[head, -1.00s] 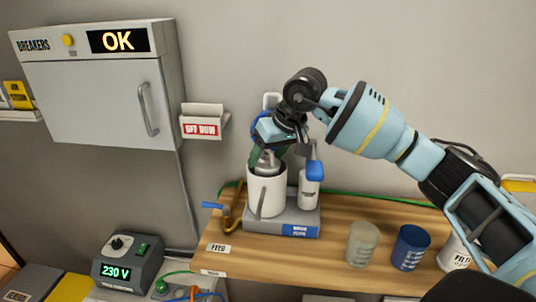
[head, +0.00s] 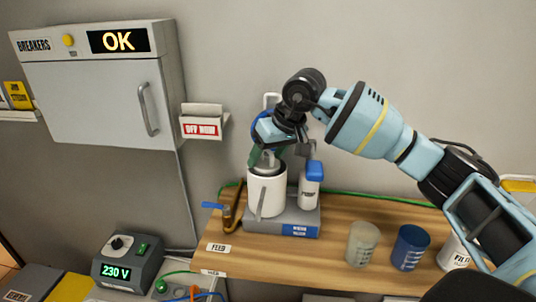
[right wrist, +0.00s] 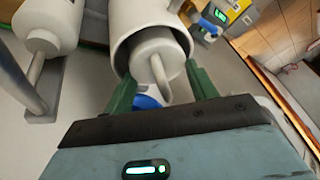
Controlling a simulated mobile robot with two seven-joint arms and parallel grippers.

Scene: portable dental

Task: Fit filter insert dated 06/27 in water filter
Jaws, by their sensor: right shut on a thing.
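The water filter is a white cylindrical housing (head: 267,194) standing upright on a grey base (head: 300,228). It shows from above in the right wrist view (right wrist: 122,22). A grey filter insert (right wrist: 158,50) with a looped handle sits at least partly inside the housing's open top; how deep, I cannot tell. My right gripper (head: 268,153) is above the housing, shut on the insert, with its green fingers (right wrist: 160,90) on either side of it. No date is readable on the insert. My left gripper is not in view.
A white bottle with a blue cap (head: 313,171) stands close right of the housing. A pipe with a blue lever (head: 213,206) is at left.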

